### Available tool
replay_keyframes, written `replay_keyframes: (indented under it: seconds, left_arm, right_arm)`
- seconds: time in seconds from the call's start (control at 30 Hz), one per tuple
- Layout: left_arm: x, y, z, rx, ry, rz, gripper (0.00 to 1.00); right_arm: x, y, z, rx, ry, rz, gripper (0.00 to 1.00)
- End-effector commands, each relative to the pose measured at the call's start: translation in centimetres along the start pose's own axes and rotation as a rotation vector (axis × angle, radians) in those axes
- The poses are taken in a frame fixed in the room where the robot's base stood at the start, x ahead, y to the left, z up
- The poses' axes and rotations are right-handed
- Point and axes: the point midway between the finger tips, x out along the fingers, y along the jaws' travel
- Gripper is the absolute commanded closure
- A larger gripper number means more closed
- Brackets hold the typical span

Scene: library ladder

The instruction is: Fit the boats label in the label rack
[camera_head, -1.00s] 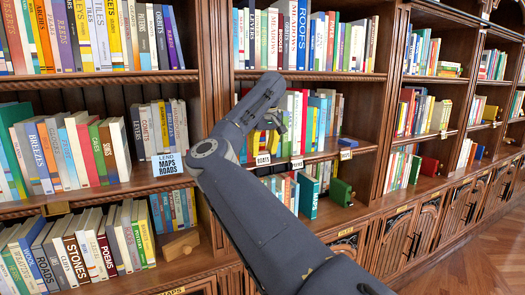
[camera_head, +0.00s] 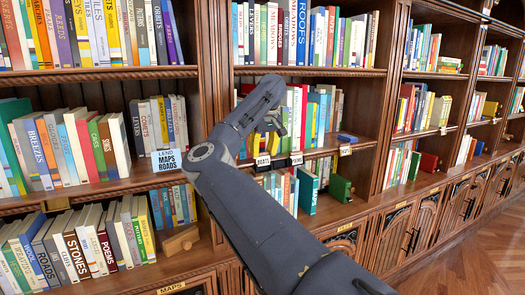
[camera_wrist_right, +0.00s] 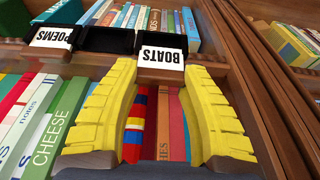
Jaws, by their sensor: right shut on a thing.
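The boats label (camera_wrist_right: 161,57), a white tag with black lettering, is between the yellow fingertips of my right gripper (camera_wrist_right: 160,72) in the right wrist view. The gripper is shut on it. The label overlaps the front of a black pocket of the label rack (camera_wrist_right: 107,39); I cannot tell whether it is seated. The poems label (camera_wrist_right: 53,37) is on the pocket to the left, and the pocket between shows no label. In the head view my right gripper (camera_head: 264,146) is at the shelf edge, partly hidden by my arm. My left gripper is not in view.
Upright books (camera_head: 310,115) fill the shelf behind the rack. A white sign (camera_head: 166,160) stands at the shelf edge to the left. A wooden upright (camera_head: 387,100) bounds the bay on the right. A blue object (camera_head: 347,138) lies on the shelf.

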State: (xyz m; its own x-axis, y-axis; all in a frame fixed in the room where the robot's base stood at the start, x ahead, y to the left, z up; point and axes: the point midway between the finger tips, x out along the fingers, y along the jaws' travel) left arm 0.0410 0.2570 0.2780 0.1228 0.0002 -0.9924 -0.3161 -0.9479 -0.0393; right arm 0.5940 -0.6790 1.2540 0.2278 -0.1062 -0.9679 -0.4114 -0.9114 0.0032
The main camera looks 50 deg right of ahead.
Motion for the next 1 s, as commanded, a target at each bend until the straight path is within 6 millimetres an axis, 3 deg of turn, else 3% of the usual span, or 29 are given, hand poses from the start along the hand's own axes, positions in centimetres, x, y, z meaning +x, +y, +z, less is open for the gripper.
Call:
replay_keyframes:
  seconds: [0.87,0.9,1.0]
  left_arm:
    - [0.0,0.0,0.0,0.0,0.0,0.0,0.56]
    - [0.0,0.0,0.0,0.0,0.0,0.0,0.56]
    - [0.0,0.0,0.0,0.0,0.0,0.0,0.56]
  right_arm:
    - [1.6,0.0,0.8,0.001,-0.001,0.0,0.86]
    - [1.6,0.0,0.8,0.001,0.0,0.0,0.52]
    - [1.6,0.0,0.8,0.001,0.0,0.0,0.41]
